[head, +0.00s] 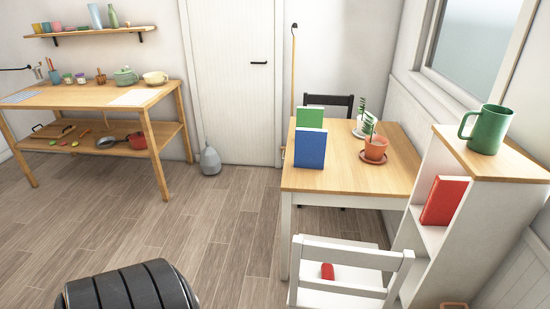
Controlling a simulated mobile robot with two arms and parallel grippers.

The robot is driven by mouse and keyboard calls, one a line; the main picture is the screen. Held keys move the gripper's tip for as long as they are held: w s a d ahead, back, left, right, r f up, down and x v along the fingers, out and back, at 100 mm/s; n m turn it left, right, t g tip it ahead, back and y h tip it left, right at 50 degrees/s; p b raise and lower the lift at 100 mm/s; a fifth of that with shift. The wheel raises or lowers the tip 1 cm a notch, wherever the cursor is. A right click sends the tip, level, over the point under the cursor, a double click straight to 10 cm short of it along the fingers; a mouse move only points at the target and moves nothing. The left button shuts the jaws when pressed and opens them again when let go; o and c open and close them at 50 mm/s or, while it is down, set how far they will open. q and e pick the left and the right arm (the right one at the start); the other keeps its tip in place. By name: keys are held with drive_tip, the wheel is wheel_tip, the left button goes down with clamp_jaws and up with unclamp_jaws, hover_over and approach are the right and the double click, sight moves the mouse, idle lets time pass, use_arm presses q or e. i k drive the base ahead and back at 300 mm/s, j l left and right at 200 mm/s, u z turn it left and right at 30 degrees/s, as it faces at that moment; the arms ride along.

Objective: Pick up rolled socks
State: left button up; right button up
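A small red object (327,271) lies on the seat of the white chair (345,252) at the lower middle right. It may be the rolled socks, but it is too small to tell for sure. The chair's back rails pass in front of the seat and hide part of it. No other thing that looks like rolled socks shows. Neither of my grippers is in view.
The chair stands at a wooden table (345,180) with books and potted plants. A white shelf unit (448,215) with a green mug (487,129) stands at right. A two-level workbench (75,97) is at far left. The floor (185,215) between is clear.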

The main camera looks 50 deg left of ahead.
sight(328, 269)
drive_tip(key=u, duration=1.15)
